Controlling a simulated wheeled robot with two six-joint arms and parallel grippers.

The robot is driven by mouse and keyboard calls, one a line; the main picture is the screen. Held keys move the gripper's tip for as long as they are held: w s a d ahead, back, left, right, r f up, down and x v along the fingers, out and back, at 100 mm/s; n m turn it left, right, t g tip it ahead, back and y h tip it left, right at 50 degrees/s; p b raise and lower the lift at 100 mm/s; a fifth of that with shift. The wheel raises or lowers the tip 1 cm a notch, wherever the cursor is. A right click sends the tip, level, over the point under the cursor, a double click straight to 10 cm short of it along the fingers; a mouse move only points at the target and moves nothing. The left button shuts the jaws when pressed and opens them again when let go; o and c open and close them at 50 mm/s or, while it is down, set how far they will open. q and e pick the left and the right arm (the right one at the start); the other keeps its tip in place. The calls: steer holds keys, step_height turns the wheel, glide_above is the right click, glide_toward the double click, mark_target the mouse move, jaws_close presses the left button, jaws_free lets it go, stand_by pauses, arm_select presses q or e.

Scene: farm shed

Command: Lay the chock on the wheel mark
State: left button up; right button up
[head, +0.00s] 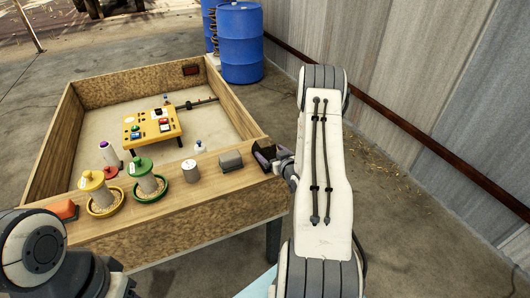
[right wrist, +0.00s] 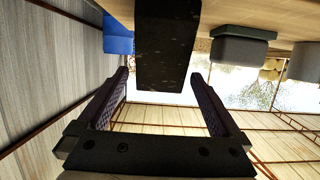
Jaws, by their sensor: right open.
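A dark block (right wrist: 167,45), perhaps the chock, shows in the right wrist view at the ledge, in line with the gap between my fingers. My right gripper (right wrist: 165,95) is open, a finger on either side of that gap; I cannot tell whether either touches the block. In the head view my right gripper (head: 266,157) is at the right end of the wooden front ledge (head: 215,186), and its dark fingers hide what is there. An orange wedge-like piece (head: 64,209) lies at the ledge's left end. I cannot make out a wheel mark. My left gripper is out of view.
A yellow button panel (head: 152,127) stands in the sandy box. Blue barrels (head: 241,45) stand behind, by the metal wall.

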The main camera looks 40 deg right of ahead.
mark_target(265, 145)
steer(key=x, duration=0.1)
steer(key=p+x, duration=0.1)
steer(key=x, duration=0.2)
steer(key=shift+w+r+p, duration=0.25)
steer(key=shift+w+p, duration=0.1)
steer(key=shift+p, duration=0.05)
steer(key=shift+w+d+f, duration=0.1)
steer(key=shift+w+f, duration=0.05)
steer(key=shift+w, duration=0.2)
steer(key=c, duration=1.5)
jaws_close()
